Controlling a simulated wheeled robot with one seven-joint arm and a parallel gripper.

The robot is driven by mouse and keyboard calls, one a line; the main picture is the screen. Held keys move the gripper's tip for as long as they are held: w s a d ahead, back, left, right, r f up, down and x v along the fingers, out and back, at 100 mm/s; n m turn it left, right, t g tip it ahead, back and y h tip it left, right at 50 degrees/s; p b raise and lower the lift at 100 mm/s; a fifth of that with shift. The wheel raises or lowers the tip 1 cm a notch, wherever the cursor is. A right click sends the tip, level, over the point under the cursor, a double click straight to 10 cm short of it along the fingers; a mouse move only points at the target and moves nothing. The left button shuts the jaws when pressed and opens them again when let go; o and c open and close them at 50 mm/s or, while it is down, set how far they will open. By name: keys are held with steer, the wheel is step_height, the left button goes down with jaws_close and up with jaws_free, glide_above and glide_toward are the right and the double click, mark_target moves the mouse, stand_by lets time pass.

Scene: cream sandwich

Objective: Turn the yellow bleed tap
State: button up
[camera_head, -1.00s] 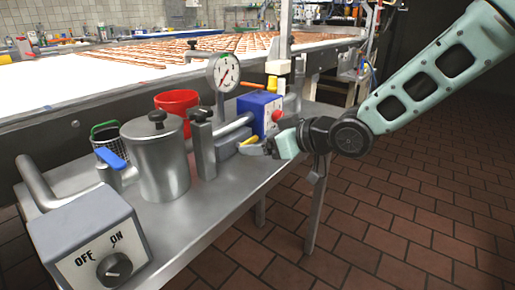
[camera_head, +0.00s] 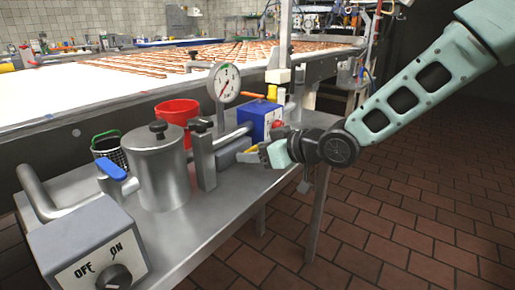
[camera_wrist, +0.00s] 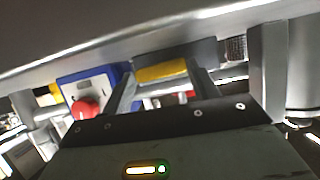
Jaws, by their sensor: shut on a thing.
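The yellow bleed tap (camera_head: 251,150) sits on the grey block at the end of the steel pipe, left of my gripper. My gripper (camera_head: 262,154) reaches in from the right with its fingers at the tap. In the wrist view the yellow tap handle (camera_wrist: 161,73) lies between the two dark fingers of my gripper (camera_wrist: 160,80), and the jaws are shut on it. The fingers hide part of the handle in the head view.
A blue box (camera_head: 259,117) with a red button (camera_head: 277,125) stands right behind the tap. A pressure gauge (camera_head: 227,83), steel pot (camera_head: 163,170), red bucket (camera_head: 178,111) and switch box (camera_head: 88,251) share the metal shelf. The floor at right is clear.

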steer(key=shift+r+p, duration=0.2)
steer(key=shift+p, duration=0.15)
steer(key=shift+f, duration=0.2)
steer(key=o, duration=1)
steer(key=shift+d, duration=0.1)
steer(key=p+v, duration=0.5)
steer(key=v, duration=1.2)
steer(key=shift+d+r+p, duration=0.1)
steer(key=shift+d+p, duration=0.05)
steer(key=shift+p, duration=0.25)
